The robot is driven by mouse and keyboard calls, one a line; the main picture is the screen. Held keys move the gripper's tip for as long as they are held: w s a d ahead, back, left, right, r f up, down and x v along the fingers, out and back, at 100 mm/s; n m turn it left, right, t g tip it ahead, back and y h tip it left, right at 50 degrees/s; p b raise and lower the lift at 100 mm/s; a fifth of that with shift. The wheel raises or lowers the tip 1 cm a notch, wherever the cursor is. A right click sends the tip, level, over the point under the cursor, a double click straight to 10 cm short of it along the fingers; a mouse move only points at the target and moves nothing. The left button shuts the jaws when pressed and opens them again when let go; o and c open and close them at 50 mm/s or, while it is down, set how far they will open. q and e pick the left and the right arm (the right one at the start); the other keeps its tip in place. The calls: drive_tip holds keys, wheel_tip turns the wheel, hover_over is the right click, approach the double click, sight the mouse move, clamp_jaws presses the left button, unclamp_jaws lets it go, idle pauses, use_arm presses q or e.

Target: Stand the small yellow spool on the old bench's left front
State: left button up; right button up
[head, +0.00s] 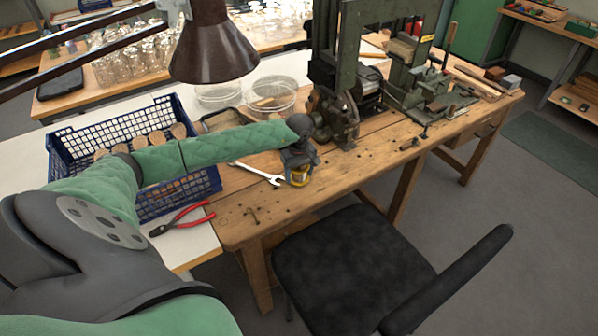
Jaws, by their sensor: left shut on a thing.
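The old wooden bench (345,173) runs from the centre toward the upper right. My left arm reaches in from the left across the blue crate, and my left gripper (298,168) points down over the bench's left front part. My right gripper is not in view.
A wrench (262,175) lies just left of the spool, and red pliers (182,220) lie near the bench's left edge. A blue crate (75,145) holds wooden pieces. A green machine (340,75) stands behind. A black chair (345,260) stands in front. The bench's left front corner is mostly clear.

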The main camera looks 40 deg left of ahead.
use_arm(q)
drive_tip(key=shift+f, duration=0.35)
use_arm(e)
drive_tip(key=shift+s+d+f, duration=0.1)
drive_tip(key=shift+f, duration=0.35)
use_arm(q)
drive_tip(key=shift+f, duration=0.1)
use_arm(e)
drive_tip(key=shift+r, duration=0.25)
use_arm(q)
drive_tip(key=o, duration=1)
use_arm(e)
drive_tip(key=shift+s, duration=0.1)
use_arm(q)
drive_tip(key=shift+r, duration=0.2)
